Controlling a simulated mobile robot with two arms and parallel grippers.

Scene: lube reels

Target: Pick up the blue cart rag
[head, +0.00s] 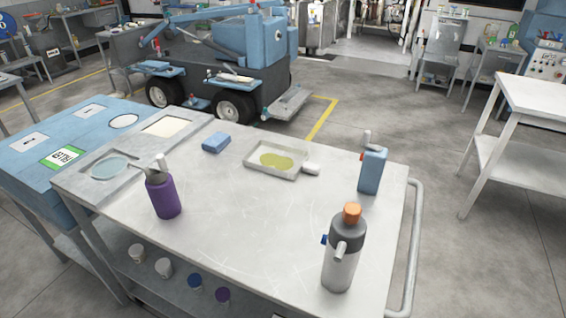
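A small folded blue cloth, which looks like the blue cart rag (216,142), lies flat on the cart top (250,225) near its far edge. It sits left of a shallow tray and nothing covers it. Neither of my grippers shows in the head view.
A purple spray bottle (163,196) stands nearer than the rag, to its left. A tray of yellow-green liquid (277,160) lies to its right. A blue can (372,171) and a grey orange-capped bottle (342,255) stand at the right. The cart's middle is clear.

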